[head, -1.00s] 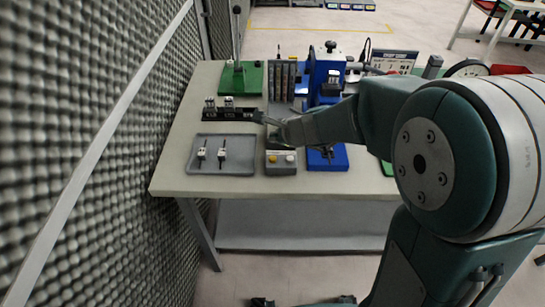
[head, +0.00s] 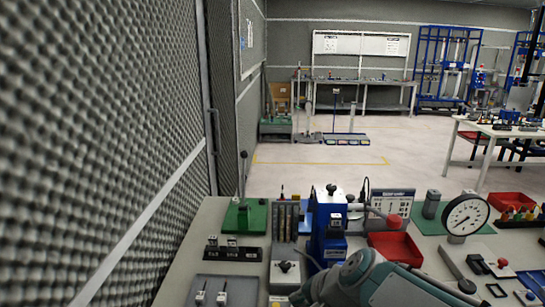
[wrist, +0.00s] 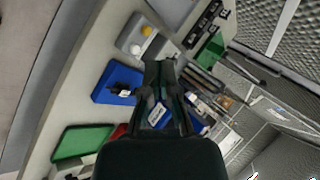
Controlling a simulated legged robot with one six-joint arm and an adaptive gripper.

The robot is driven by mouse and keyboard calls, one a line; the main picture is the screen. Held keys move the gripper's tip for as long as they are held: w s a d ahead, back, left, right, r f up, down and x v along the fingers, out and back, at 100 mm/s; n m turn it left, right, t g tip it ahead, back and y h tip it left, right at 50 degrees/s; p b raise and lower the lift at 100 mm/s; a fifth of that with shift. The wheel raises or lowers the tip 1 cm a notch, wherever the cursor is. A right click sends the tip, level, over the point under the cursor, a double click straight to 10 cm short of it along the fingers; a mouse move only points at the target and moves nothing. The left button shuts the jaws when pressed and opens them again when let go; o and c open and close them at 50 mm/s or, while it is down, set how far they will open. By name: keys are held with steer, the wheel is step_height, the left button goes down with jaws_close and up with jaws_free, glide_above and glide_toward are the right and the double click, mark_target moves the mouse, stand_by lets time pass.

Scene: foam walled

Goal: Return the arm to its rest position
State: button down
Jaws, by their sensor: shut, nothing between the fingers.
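My gripper (wrist: 160,68) shows in the wrist view with its two dark fingers together and nothing between them. It is above the workbench, near the blue press. In the head view my arm enters at the bottom, and the gripper's fingertips are not clearly visible there. The workbench (head: 190,262) has a light grey top. The blue press (head: 328,228) stands upright on it, just behind my arm.
A green-based lever press (head: 245,216), a grey tray (head: 222,291) and a red bin (head: 395,248) stand on the bench. A round dial gauge (head: 466,214) is at right. A foam wall (head: 90,130) closes off the left. Open floor (head: 310,165) lies behind the bench.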

steer(key=s+d+r+n+h, duration=0.2)
steer(key=s+d+n+h, duration=0.3)
steer(key=s, duration=0.8)
steer(key=d+n, duration=0.3)
steer(key=d, duration=0.2)
steer(key=shift+s+d, duration=0.2)
steer(key=shift+d, duration=0.05)
